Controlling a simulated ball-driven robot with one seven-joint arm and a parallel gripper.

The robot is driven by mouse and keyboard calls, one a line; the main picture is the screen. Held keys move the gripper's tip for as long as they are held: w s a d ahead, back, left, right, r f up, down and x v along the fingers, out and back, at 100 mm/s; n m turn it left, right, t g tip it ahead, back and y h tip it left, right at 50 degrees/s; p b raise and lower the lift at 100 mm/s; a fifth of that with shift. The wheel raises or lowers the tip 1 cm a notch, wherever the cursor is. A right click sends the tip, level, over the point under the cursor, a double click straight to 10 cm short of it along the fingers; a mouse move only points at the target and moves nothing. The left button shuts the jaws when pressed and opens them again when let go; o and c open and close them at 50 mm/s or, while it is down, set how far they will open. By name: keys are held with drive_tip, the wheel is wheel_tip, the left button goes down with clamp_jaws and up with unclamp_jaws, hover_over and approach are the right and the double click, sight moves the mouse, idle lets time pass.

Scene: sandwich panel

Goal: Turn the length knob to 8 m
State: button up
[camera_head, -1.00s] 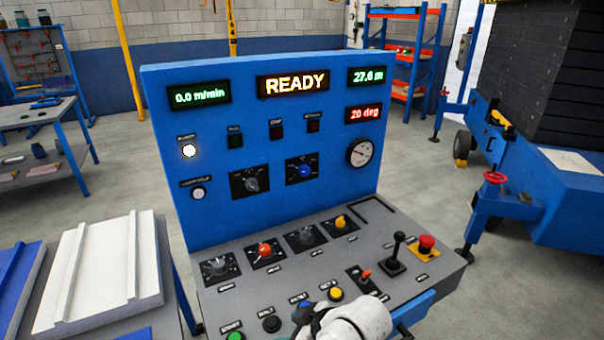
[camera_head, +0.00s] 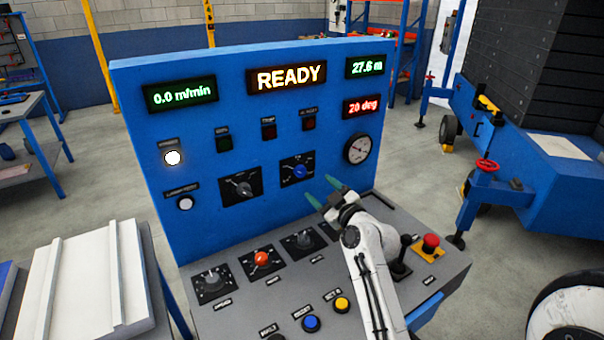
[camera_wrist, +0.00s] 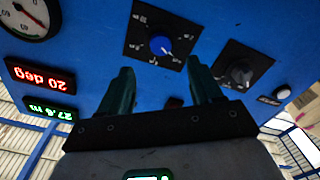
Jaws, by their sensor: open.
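My gripper (camera_head: 323,190) is open and empty. Its two green fingers point at the upright blue panel, just below and right of the blue knob (camera_head: 299,171). In the wrist view the blue knob (camera_wrist: 161,45) on its black dial plate lies ahead of the gap between the fingers (camera_wrist: 158,68), apart from them. A black knob (camera_head: 243,189) is left of it, also seen in the wrist view (camera_wrist: 241,74). The dial lettering is too small to tell which knob is the length knob. The upper right display (camera_head: 364,67) reads 27.6 m.
The sloping desk carries more knobs, including a red one (camera_head: 262,258), buttons, a black lever (camera_head: 402,252) and a red stop button (camera_head: 431,242). A gauge (camera_head: 358,149) is right of the blue knob. White panels (camera_head: 85,275) lie at left.

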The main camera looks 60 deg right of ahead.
sight(302, 173)
drive_tip(key=p+x, duration=0.2)
drive_tip(key=x, duration=0.7)
drive_tip(key=shift+a, duration=0.1)
drive_tip(key=shift+c, duration=0.5)
drive_tip(key=c, duration=1)
drive_tip(key=shift+o, duration=0.2)
